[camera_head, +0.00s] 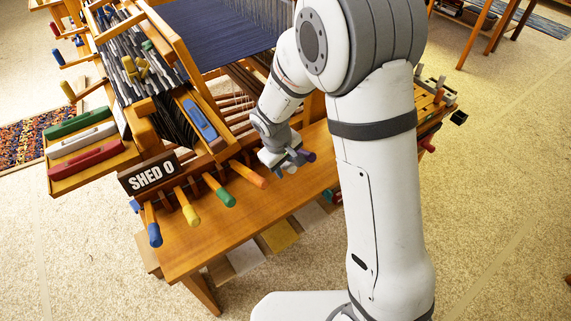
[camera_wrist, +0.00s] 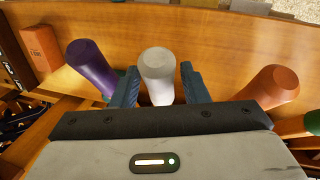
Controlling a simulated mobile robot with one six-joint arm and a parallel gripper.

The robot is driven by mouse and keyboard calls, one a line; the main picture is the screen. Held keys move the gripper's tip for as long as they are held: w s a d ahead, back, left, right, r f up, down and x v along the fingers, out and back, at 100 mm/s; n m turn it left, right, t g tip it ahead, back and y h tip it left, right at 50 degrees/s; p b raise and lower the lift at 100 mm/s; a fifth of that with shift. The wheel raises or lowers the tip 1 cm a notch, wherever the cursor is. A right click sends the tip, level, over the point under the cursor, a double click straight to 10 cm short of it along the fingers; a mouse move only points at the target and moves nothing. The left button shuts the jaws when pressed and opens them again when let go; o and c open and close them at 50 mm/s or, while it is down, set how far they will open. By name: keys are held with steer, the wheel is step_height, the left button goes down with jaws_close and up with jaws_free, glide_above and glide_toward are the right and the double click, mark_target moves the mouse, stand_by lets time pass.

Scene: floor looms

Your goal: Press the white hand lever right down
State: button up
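The white hand lever (camera_wrist: 157,70) has a rounded grip and shows in the wrist view, pointing away from the loom's frame over the wooden bench. My gripper (camera_wrist: 161,88) is open, with one blue finger on each side of the white lever. Small gaps show between the fingers and the lever, so it is straddled, not clamped. The lever's lower end is hidden behind my gripper's body. In the head view my gripper (camera_head: 287,160) is at the row of levers, and I cannot clearly make out the white lever there.
A purple lever (camera_wrist: 90,65) stands close left of my gripper in the wrist view, an orange lever (camera_wrist: 272,88) to the right. Green (camera_head: 227,198), yellow (camera_head: 190,215) and blue (camera_head: 153,235) levers continue the row. The bench top (camera_head: 200,250) is clear.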

jaws_close()
stand_by(0.3)
